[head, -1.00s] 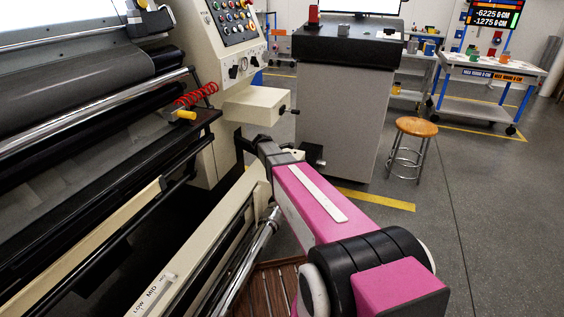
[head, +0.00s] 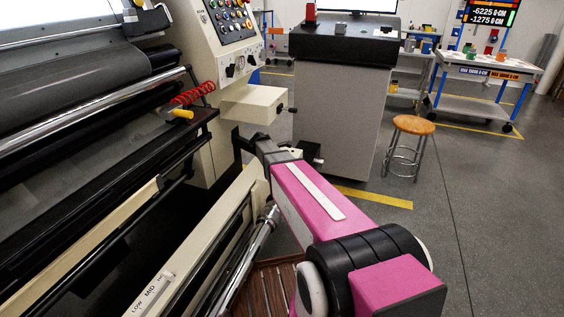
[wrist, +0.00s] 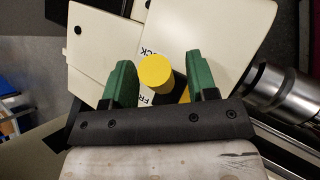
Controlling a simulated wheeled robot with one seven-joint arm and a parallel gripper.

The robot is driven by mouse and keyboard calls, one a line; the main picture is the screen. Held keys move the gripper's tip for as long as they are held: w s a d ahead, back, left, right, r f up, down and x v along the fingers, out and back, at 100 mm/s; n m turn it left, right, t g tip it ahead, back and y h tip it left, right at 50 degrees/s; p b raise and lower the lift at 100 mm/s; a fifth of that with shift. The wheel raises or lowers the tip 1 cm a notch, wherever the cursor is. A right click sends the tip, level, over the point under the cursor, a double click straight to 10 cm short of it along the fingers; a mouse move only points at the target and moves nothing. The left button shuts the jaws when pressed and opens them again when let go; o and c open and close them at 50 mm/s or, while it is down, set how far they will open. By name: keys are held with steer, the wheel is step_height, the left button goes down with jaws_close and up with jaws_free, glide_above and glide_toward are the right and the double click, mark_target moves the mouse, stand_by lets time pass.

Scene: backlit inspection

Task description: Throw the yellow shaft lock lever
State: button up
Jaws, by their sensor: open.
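The yellow shaft lock lever shows in the wrist view as a round yellow knob (wrist: 157,72) between the two green fingers of my gripper (wrist: 159,62). A smaller yellow part shows beside the right finger. Partly covered lettering, "FR" and "CK", is on the cream panel (wrist: 215,40) behind the knob. In the head view my pink arm reaches toward the machine, and the lever and fingers cannot be made out.
A shiny metal shaft (wrist: 280,90) lies close right of the right finger. In the head view, a cream box (head: 252,104) and control panel (head: 232,25) stand near the arm's end. A grey cabinet (head: 340,125) and a stool (head: 413,125) are beyond.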

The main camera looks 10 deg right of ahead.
steer(key=v, duration=1)
steer(key=shift+a, duration=0.15)
steer(key=shift+s+r, duration=0.1)
steer(key=shift+s, duration=0.05)
steer(key=s+f+m+g+y, duration=0.1)
steer(key=s+f+m+y, duration=0.3)
steer(key=s+m, duration=0.4)
steer(key=s+f+m+g+y, duration=0.1)
steer(key=s+f+m+y, duration=0.2)
steer(key=s+m, duration=0.5)
steer(key=s+f, duration=0.1)
steer(key=s, duration=0.9)
steer(key=shift+s+f+y, duration=0.2)
steer(key=shift+f+y, duration=0.15)
steer(key=shift+y, duration=0.05)
steer(key=shift+a, duration=0.1)
steer(key=shift+c, duration=1)
steer(key=shift+a, duration=0.1)
